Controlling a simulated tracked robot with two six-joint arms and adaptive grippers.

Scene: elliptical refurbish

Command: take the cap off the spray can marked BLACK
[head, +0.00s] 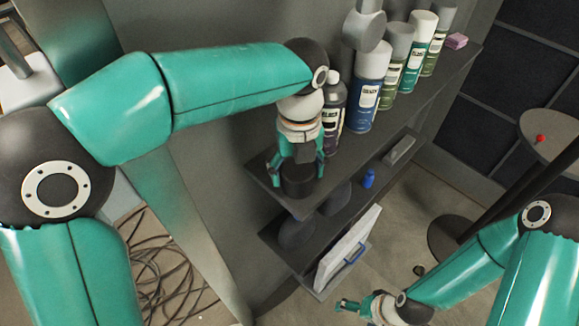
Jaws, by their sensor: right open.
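A dark spray can (333,120) stands on the upper shelf at the left end of the row. Its label is too small to read surely, and its pale narrow top shows without a cap. My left gripper (297,168) points down over the shelf's near end, left of this can. Its fingers sit around a black round cap (298,186) and appear shut on it. I cannot tell whether the cap touches the shelf. My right gripper (350,306) is open and empty, low in the picture, away from the shelf.
A blue-labelled can (369,90) and several green-labelled cans stand along the upper shelf (425,97). A pink block (456,41) lies at its far end. The lower shelf holds a small blue item (369,177) and a white case (347,249). A round table (555,136) stands at right.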

